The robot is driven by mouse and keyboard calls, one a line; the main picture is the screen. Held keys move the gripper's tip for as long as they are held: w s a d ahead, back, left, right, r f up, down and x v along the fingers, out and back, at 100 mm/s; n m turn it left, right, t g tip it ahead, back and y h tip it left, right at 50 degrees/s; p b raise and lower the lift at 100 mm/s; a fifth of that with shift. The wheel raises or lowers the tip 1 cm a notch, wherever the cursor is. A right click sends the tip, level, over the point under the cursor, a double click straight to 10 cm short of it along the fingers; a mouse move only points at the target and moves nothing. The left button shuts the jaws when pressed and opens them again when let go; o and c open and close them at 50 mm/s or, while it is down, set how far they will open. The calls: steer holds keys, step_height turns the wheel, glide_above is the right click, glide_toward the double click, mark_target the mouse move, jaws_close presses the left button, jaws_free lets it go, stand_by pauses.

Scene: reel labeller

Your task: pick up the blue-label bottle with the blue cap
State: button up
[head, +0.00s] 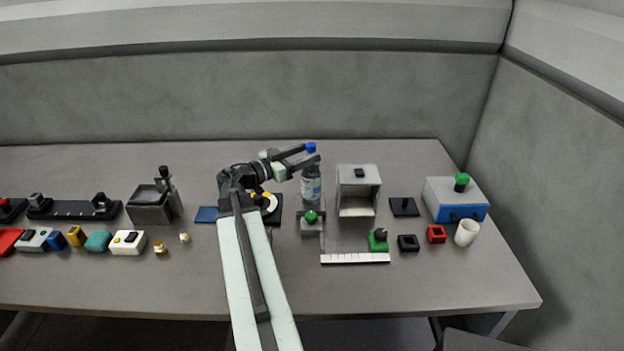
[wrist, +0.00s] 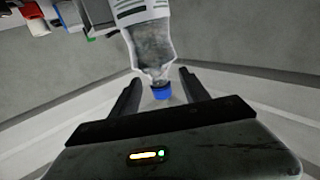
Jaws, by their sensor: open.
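The bottle (head: 311,185) stands on a small grey stand on the table in the head view, right of my forearm. It is clear, with a pale label and a blue cap (head: 311,147). My gripper (head: 317,154) is open at the height of the cap and neck. In the wrist view the bottle (wrist: 150,45) appears upside down, its blue cap (wrist: 161,92) between the two open fingers of my gripper (wrist: 163,85). Gaps show on both sides of the cap, so the fingers do not appear to touch it. The label's lower part lies outside the wrist view.
A grey open-fronted box (head: 358,212) stands just right of the bottle. A green-topped knob (head: 311,216) sits in front of it. The table's back strip is clear.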

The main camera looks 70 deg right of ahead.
steer(key=x, duration=0.5)
jaws_close()
steer(key=shift+r, duration=0.1)
stand_by(1.2)
